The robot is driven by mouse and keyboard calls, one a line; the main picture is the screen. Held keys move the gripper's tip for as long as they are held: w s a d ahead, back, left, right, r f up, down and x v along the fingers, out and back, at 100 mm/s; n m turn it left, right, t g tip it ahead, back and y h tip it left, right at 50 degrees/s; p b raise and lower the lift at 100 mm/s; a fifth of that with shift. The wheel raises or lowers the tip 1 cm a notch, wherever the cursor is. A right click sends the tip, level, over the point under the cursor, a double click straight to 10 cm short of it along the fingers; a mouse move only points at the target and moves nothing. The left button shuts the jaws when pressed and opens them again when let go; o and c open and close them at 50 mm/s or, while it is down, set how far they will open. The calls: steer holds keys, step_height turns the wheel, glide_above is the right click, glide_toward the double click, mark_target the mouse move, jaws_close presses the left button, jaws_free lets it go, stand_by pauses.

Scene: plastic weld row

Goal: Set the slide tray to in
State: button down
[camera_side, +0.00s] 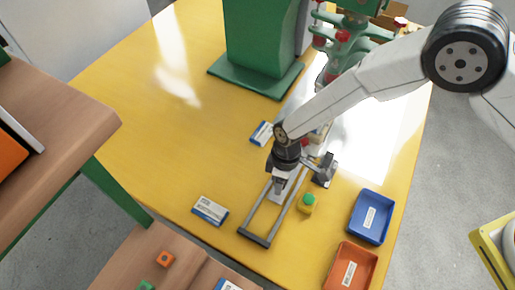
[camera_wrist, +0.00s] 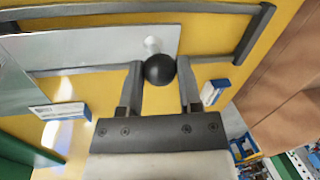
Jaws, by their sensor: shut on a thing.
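The slide tray is a pale metal plate (camera_wrist: 85,48) lying between two dark grey rails (camera_wrist: 222,8) in the wrist view. A black ball knob (camera_wrist: 159,70) stands on a short pale post near the plate's right end. Bare yellow table shows between that end and the rails' end bar (camera_wrist: 254,34). My gripper (camera_wrist: 160,66) is shut on the knob, one finger on each side. In the side view my gripper (camera_side: 280,180) is over the rail frame (camera_side: 255,239), between its long rails. There my wrist hides the knob and much of the plate.
A yellow box with a green button (camera_side: 307,203) stands close right of the rails. A blue bin (camera_side: 384,232) and an orange bin (camera_side: 336,272) lie farther right. A label plate (camera_side: 210,210) lies left of the rails. A green machine (camera_side: 260,55) stands behind.

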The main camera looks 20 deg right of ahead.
steer(key=w+d, duration=0.2)
steer(key=shift+w+d, duration=0.25)
steer(key=shift+w, duration=0.1)
steer(key=shift+c, duration=1.4)
jaws_free()
steer(key=shift+s, duration=0.1)
steer(key=shift+r, duration=0.1)
step_height(320, 180, up, 8)
steer(key=w, duration=0.1)
steer(key=shift+w+d+f, duration=0.15)
steer(key=shift+d+f, duration=0.1)
steer(key=shift+d, duration=0.15)
